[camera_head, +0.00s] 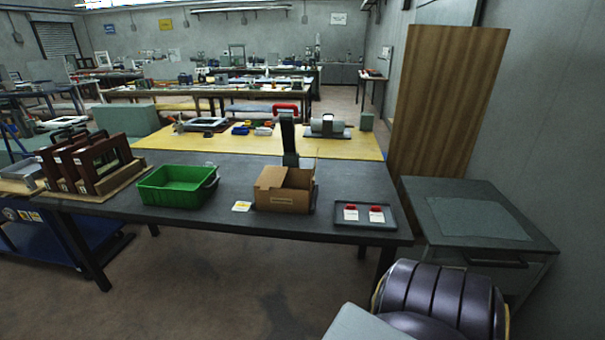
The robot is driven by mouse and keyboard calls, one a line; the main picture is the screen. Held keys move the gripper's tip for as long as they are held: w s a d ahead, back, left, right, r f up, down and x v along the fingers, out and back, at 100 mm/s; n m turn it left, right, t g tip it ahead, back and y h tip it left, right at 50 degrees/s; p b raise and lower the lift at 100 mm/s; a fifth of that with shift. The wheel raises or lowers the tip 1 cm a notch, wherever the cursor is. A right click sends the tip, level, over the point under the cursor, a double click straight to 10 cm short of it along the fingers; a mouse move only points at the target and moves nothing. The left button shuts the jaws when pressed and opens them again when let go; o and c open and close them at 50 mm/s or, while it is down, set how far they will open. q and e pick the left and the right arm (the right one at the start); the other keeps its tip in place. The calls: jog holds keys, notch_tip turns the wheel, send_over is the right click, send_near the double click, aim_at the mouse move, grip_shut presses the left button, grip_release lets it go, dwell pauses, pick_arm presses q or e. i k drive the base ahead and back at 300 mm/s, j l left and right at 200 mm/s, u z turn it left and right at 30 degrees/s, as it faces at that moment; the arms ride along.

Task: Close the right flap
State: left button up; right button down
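An open cardboard box (282,200) stands on the dark grey table, right of the middle of the tabletop. Its front face is towards me and its top is open, showing the brown inside. At this size I cannot clearly tell the right flap from the box's right wall. Neither of my grippers is in view. Nothing is touching the box from my side.
A green bin (170,196) is left of the box, and a small yellow-and-white card (242,206) lies between them. A dark tray (344,221) with two red-and-white items is right of the box. A dark upright post (289,135) stands behind it. Brown frames (107,166) stand at the left.

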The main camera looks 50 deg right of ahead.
aim_at(313, 179)
jog(key=z, duration=1.85)
